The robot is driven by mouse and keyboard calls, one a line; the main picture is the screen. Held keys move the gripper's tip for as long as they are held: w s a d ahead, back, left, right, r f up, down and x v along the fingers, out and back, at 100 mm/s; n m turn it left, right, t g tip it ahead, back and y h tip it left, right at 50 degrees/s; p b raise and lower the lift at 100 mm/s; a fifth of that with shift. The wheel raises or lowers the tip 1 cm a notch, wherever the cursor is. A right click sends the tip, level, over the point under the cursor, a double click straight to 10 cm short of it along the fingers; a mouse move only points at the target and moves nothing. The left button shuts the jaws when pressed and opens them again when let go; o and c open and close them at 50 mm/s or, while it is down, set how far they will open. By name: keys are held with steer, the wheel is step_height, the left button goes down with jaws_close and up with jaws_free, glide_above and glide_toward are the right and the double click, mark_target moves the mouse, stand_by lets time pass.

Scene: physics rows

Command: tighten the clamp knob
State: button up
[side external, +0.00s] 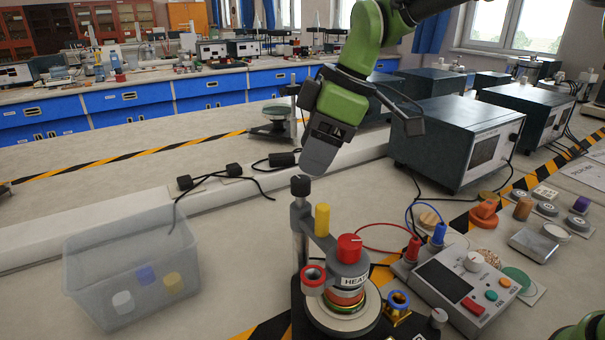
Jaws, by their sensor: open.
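My green-and-black gripper (320,155) hangs above the clamp stand, its grey fingers pointing down and to the left. It is open, and I see nothing between the fingers, though they overlap from this side. The stand's grey post (300,225) carries a black knob (300,186) on top, just below and left of the fingertips; they look apart. Which of these is the clamp knob I cannot tell for certain.
A clear bin (128,240) with several small pieces stands at left. A control box (462,290) with red and blue plugs is at right. Dark instrument boxes (455,140) stand behind. Black cables (235,172) lie on the bench. The bench front between bin and stand is clear.

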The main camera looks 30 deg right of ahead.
mark_target(301, 179)
steer(key=shift+x, duration=2.4)
steer(key=shift+c, duration=0.5)
steer(key=c, duration=0.8)
